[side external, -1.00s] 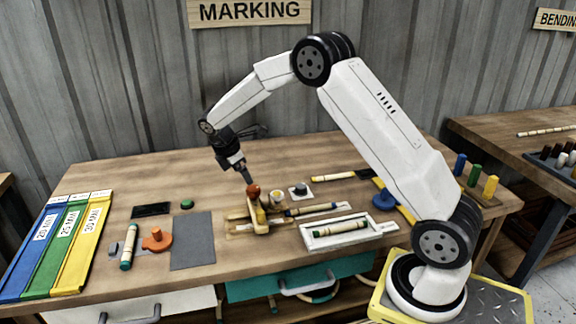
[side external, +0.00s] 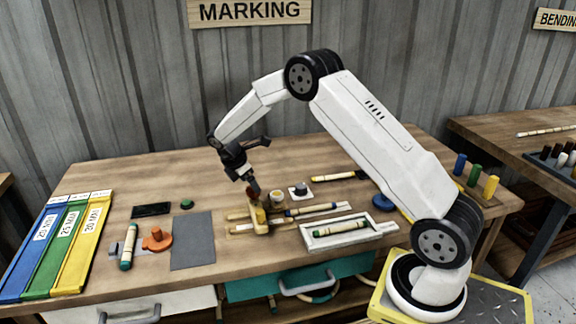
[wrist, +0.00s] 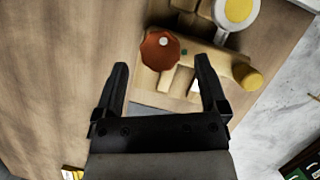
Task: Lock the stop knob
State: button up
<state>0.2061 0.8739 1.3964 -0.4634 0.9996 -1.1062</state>
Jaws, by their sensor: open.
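The stop knob (wrist: 158,51) is a rust-red, lobed knob with a pale dot on its top. It sits on a light wooden fixture (wrist: 208,52), next to a small green dot. My gripper (wrist: 161,62) is open, and its two black fingertips lie either side of the knob in the wrist view, apart from it. In the side view my gripper (side external: 254,190) points down at the fixture and partly hides the knob. The height gap between fingertips and knob is hard to tell.
A yellow-capped peg (wrist: 248,77) and a white cup with yellow contents (wrist: 237,10) stand close to the knob. A white tray (side external: 386,229) holding a rattan piece lies right of the fixture. A grey mat (side external: 193,241) and orange clamp (side external: 158,240) lie left.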

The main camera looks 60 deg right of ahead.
jog(key=shift+x, duration=1.35)
grip_shut()
